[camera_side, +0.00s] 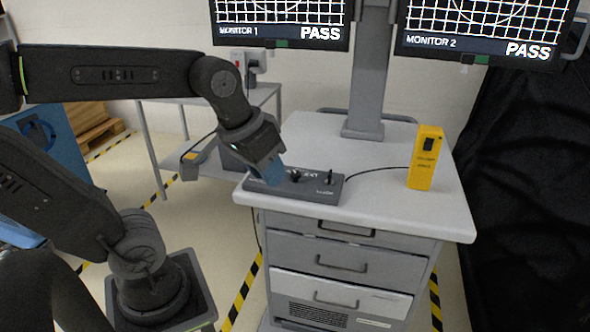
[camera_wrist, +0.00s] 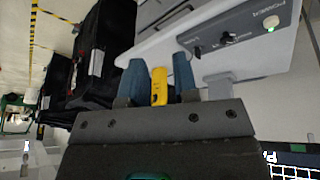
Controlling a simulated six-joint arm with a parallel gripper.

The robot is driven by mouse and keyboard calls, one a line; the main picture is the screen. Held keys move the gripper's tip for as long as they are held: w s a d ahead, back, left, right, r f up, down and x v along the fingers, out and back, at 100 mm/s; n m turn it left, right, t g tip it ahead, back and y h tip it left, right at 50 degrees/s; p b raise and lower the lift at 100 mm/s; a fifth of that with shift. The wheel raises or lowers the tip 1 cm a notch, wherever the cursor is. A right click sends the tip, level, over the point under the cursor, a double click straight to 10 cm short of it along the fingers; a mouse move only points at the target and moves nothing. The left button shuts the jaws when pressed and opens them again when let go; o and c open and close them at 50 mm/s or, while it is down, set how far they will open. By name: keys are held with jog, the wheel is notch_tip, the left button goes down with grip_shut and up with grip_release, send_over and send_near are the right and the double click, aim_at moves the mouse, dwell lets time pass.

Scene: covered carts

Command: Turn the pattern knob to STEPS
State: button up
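The dark grey control box (camera_side: 318,190) lies on the cart top; in the wrist view the box (camera_wrist: 245,32) appears upside down at the upper right. Its small black knob (camera_side: 295,176) also shows in the wrist view (camera_wrist: 225,39); its setting is too small to read. My gripper (camera_side: 272,173) is over the left part of the box in the side view, hiding that end. In the wrist view its two blue fingers (camera_wrist: 157,78) are apart with nothing held between them. A pale power button (camera_wrist: 271,23) and a small lever (camera_side: 329,177) are also on the box.
A yellow box (camera_side: 423,160) stands on the cart top (camera_side: 385,205), joined to the control box by a black cable (camera_side: 370,170). It shows beyond my fingers in the wrist view. A monitor post (camera_side: 365,75) rises behind. Both monitors (camera_side: 282,20) (camera_side: 485,28) read PASS.

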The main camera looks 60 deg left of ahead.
jog(key=shift+o, duration=1.4)
jog(key=w+a+r+n+g, duration=0.1)
jog(key=w+a+n, duration=0.3)
jog(key=w, duration=0.1)
jog(key=shift+w+a+r+g, duration=0.2)
jog(key=shift+w+r+g, duration=0.1)
jog(key=shift+g, duration=0.1)
jog(key=shift+o, duration=1.2)
jog(key=w+a+n+g+h, duration=0.1)
jog(key=w+a+n, duration=0.3)
jog(key=a, duration=0.1)
jog(key=shift+w+a+h, duration=0.3)
jog(key=n+g+h, duration=0.2)
jog(key=n+h, duration=0.1)
jog(key=n, duration=0.4)
send_near(296, 173)
jog(key=x, duration=0.8)
jog(key=shift+f, duration=0.3)
jog(key=c, duration=0.9)
